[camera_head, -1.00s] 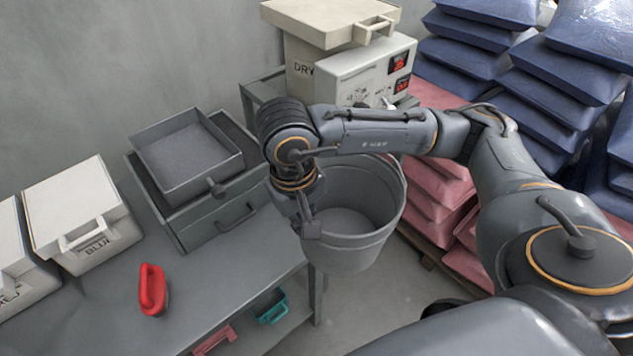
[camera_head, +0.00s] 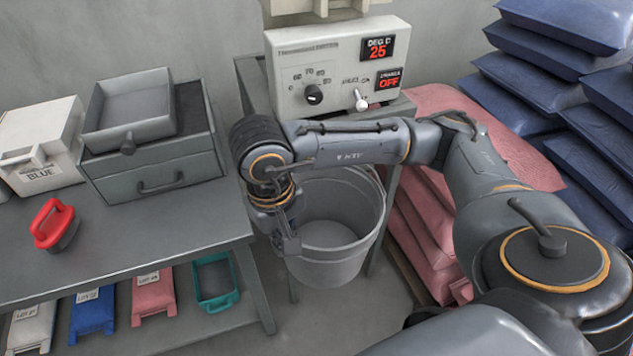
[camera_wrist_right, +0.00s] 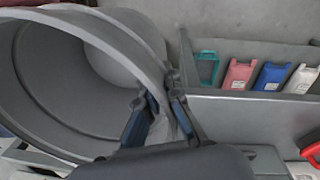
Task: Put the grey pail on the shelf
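The grey pail (camera_head: 338,268) hangs upright in front of the thermostat stand, its open top facing up and empty inside. My right gripper (camera_head: 290,245) is at the pail's left rim. In the right wrist view, the fingers of this gripper (camera_wrist_right: 160,104) lie on either side of the pail's wall (camera_wrist_right: 105,38), shut on the rim. My left gripper is not in view.
On the grey bench (camera_head: 170,225) are a red-handled tool (camera_head: 55,225), a drawer box (camera_head: 155,180) and a white bin (camera_head: 40,145). A control box (camera_head: 335,75) stands behind my arm. Pink sacks (camera_head: 425,225) and blue sacks (camera_head: 590,150) are stacked right. Bare floor lies below the pail.

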